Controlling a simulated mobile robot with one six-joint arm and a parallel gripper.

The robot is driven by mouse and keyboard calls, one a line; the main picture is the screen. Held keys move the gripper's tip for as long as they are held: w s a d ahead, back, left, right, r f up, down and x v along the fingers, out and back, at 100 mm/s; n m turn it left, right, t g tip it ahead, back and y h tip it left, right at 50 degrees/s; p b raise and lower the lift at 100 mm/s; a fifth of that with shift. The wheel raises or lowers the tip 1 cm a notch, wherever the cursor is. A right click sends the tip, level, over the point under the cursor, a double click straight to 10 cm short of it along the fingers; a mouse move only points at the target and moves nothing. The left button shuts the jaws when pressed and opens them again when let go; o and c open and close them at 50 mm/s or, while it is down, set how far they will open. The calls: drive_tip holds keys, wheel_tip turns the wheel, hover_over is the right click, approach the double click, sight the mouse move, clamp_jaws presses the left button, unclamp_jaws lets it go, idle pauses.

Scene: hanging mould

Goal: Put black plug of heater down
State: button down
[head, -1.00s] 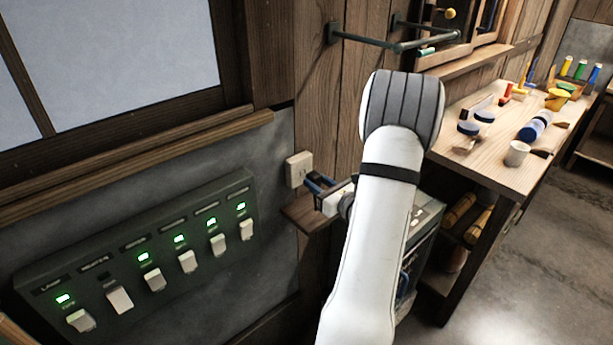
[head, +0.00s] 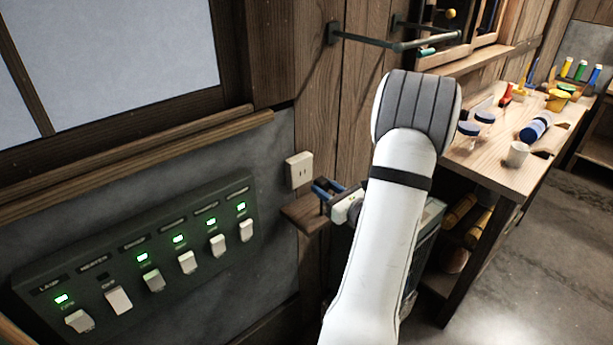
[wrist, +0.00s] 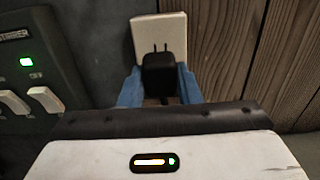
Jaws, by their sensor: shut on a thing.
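The black plug (wrist: 161,76) is between the blue fingers of my gripper (wrist: 160,88) in the wrist view. Its two metal prongs show and point toward the wall socket (wrist: 160,40). In the head view my gripper (head: 325,190) is shut on the plug, which is mostly hidden there by the fingers. The gripper is just right of the pale socket (head: 299,170) and apart from it, above a small wooden shelf (head: 300,213). The socket's slots are bare.
A dark switch panel (head: 135,270) with white switches and green lights is on the wall at left. A workbench (head: 490,165) with pots and tools stands at right. A metal rail (head: 370,40) juts from the wall above. A grey box is partly hidden behind my arm.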

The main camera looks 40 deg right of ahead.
sight(318, 216)
drive_tip(key=shift+w, duration=0.1)
drive_tip(key=w+b, duration=0.2)
drive_tip(key=shift+w+a+r+b, duration=0.1)
drive_tip(key=shift+w+r+b, duration=0.15)
drive_tip(key=shift+r+b, duration=0.15)
drive_tip(key=shift+w+f, duration=0.1)
drive_tip(key=shift+f, duration=0.25)
wheel_tip(318, 216, down, 9)
drive_tip(key=shift+r, duration=0.1)
drive_tip(key=shift+f+b, duration=0.6)
drive_tip(key=shift+f, duration=0.05)
drive_tip(key=c, duration=1.1)
unclamp_jaws()
drive_tip(key=shift+r, duration=0.1)
drive_tip(key=shift+o, duration=0.2)
